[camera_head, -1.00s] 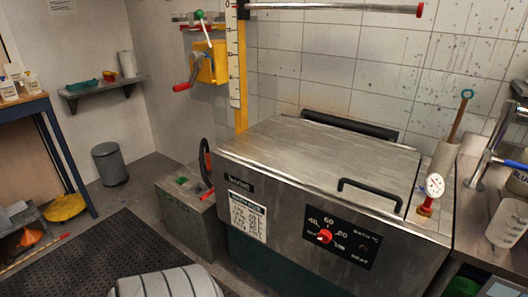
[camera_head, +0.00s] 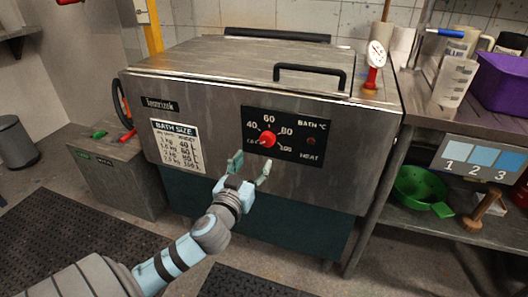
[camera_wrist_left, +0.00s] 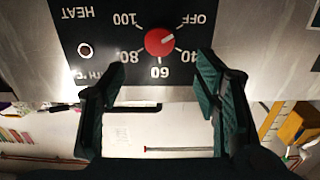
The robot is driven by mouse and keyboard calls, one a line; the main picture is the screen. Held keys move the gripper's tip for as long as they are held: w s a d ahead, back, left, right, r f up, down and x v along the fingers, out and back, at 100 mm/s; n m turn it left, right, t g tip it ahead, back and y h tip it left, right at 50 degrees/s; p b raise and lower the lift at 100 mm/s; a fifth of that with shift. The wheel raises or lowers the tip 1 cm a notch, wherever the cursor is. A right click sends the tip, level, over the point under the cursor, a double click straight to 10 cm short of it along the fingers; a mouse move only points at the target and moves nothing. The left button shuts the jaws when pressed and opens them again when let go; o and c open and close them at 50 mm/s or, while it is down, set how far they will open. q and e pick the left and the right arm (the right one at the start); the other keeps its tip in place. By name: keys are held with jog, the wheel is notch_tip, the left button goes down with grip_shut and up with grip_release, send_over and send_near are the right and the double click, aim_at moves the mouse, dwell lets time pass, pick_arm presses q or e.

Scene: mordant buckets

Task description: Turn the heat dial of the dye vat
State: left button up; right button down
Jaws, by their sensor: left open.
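The dye vat (camera_head: 215,115) is a steel box with a lid, standing against the tiled wall. Its black dial panel (camera_head: 300,150) carries a red heat dial (camera_head: 267,138) with marks from OFF to 100. In the left wrist view the red dial (camera_wrist_left: 159,41) shows upside down, its white pointer toward the OFF side. My left gripper (camera_head: 250,168) is open in front of the panel, just below the dial. In the wrist view its two dark fingers (camera_wrist_left: 162,88) stand apart, with the dial beyond and between them, not touched. My right gripper is not in view.
A grey metal box (camera_head: 115,172) stands left of the vat.

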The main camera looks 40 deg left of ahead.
aim_at(266, 142)
pick_arm(q)
jog(key=b+x, duration=0.1)
jog(key=x, duration=0.8)
jog(key=shift+f+b, duration=0.1)
jog(key=shift+b, duration=0.2)
jog(key=shift+w+a, duration=0.15)
jog(key=shift+w, duration=0.3)
jog(key=c, duration=1.2)
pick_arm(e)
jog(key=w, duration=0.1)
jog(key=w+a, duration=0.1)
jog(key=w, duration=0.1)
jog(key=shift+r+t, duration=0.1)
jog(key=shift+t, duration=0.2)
